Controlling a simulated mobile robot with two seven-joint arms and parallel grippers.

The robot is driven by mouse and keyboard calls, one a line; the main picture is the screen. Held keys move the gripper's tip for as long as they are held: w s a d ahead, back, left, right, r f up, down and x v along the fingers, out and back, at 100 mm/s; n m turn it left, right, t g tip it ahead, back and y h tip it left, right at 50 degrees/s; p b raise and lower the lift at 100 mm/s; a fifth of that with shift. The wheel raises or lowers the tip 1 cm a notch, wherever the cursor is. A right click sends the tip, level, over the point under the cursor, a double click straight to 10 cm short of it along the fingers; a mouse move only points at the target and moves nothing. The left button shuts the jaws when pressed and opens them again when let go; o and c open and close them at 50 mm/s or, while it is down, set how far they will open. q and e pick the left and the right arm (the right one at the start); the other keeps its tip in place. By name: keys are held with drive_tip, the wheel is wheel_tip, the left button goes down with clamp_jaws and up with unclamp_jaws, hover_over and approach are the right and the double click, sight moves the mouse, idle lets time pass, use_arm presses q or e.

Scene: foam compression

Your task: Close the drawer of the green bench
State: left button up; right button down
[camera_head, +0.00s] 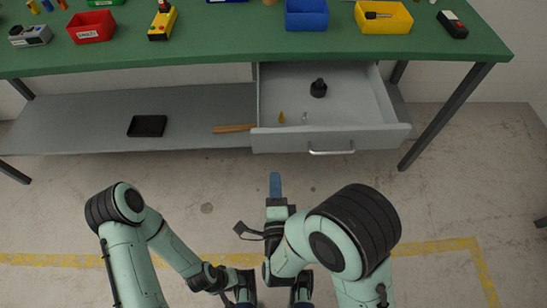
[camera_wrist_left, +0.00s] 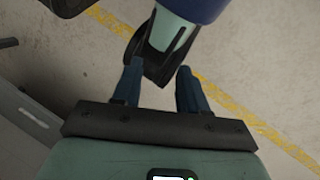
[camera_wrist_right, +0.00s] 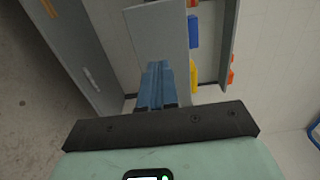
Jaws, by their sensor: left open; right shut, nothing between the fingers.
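The green bench (camera_head: 215,58) has a grey drawer (camera_head: 335,140) pulled out below its top, with a bar handle (camera_head: 331,151) on the front. Inside lie a black round object (camera_head: 318,88) and two small items. My right gripper (camera_head: 275,184) has its blue fingers shut and empty, in front of the drawer's left end and apart from it. Its fingers also show in the right wrist view (camera_wrist_right: 157,70). My left gripper (camera_wrist_left: 157,85) is open and empty in the left wrist view. In the head view it is low in the picture, partly hidden by the right arm.
A grey lower shelf (camera_head: 70,110) holds a black tray (camera_head: 147,126) and a wooden-looking stick (camera_head: 234,128) beside the drawer. Red, blue and yellow bins stand on the bench top. A dark bench leg (camera_head: 445,115) is right of the drawer. The floor in front is clear.

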sight(273, 144)
drive_tip(key=w+p, duration=0.1)
drive_tip(key=w, duration=0.6)
drive_tip(key=shift+w+a, duration=0.15)
drive_tip(key=shift+w, duration=0.25)
use_arm(q)
drive_tip(key=shift+s+d+r, duration=0.2)
drive_tip(key=shift+s+r, duration=0.2)
drive_tip(key=shift+s, duration=0.05)
use_arm(e)
drive_tip(key=shift+w, duration=0.7)
